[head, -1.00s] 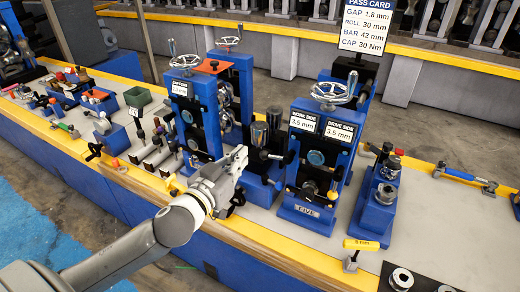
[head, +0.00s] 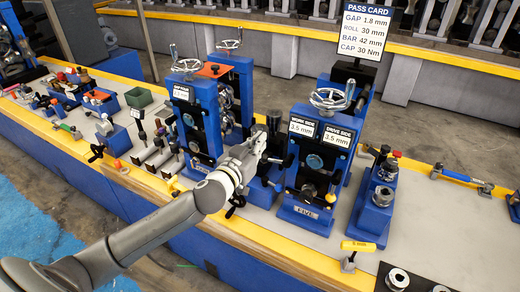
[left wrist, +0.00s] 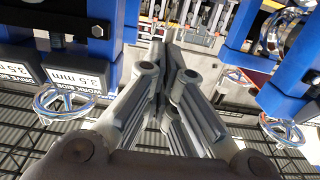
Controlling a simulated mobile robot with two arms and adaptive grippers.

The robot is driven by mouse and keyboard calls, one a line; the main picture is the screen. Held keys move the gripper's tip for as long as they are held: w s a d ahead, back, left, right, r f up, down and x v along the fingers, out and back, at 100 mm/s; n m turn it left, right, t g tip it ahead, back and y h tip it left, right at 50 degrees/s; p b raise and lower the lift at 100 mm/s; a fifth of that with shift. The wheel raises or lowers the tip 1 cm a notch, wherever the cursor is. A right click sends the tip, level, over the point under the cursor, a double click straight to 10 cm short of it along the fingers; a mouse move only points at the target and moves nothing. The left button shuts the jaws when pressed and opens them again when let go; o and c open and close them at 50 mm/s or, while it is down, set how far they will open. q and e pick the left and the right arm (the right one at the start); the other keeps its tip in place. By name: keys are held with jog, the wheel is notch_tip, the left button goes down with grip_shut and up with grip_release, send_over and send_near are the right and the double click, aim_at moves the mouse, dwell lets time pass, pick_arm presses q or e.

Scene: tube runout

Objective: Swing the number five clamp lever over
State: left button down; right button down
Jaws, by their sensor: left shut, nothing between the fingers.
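The blue stand with the plate marked FIVE (head: 308,212) stands right of centre in the head view, with a handwheel (head: 332,98) on top and two 3.5 mm signs. A black lever-like handle (head: 281,161) sticks out at its left side; I cannot tell for certain whether it is the clamp lever. My left gripper (head: 262,135) is shut and empty, just left of the stand near that handle; contact cannot be told. In the left wrist view the closed fingers (left wrist: 163,48) point away between the stands, with nothing between them. My right gripper does not show.
Another blue stand (head: 196,125) with a handwheel rises left of the gripper. A dark cylinder (head: 273,121) stands between the two stands. A yellow-handled tool (head: 358,246) lies at the front right.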

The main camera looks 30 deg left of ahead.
pick_arm(q)
jog(key=shift+w+f, duration=0.25)
jog(key=shift+f, duration=0.75)
jog(key=shift+w+f, duration=0.2)
jog(key=shift+f, duration=0.8)
